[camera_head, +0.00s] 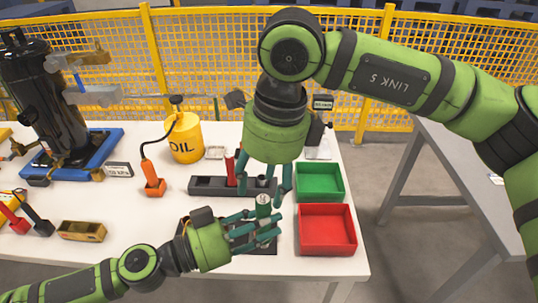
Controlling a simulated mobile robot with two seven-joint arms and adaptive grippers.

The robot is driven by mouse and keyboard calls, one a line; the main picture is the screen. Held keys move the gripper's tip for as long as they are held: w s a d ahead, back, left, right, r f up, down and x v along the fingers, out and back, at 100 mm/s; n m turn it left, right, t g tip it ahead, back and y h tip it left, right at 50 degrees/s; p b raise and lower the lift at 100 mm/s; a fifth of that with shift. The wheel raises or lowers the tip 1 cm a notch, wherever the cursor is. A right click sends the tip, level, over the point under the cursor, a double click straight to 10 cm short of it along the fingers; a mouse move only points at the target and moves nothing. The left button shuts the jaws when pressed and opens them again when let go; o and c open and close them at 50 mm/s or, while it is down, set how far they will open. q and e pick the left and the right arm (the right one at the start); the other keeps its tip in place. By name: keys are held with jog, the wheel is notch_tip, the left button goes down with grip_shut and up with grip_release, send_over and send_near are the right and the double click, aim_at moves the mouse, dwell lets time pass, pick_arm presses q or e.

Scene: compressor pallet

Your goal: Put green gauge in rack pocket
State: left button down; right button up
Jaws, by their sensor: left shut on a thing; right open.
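The green gauge (263,204) is a small green cylinder with a pale top, standing upright between the fingers of my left gripper (262,226). My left gripper is shut on it, low over a dark mat (262,250) near the table's front. The dark grey rack (208,186) lies behind it, with a red piece (229,168) standing in it and a pocket at its right part. My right gripper (279,196) points down from above, open, just behind and above the gauge. Its fingers hide part of the rack's right end.
A green tray (343,182) and a red tray (354,230) stand at the right table edge. A yellow oil can (187,138), an orange tool (153,186), a brass block (80,231) and a black compressor (48,95) stand left. A yellow fence (200,55) runs behind.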

aim_at(262, 199)
jog(key=shift+a+f, duration=0.15)
jog(key=shift+f, duration=0.85)
jog(key=shift+a+f, duration=0.15)
jog(key=shift+f, duration=0.8)
grip_shut()
pick_arm(q)
jog(key=c, duration=0.7)
grip_release()
jog(key=shift+c, duration=0.2)
jog(key=shift+r, duration=0.1)
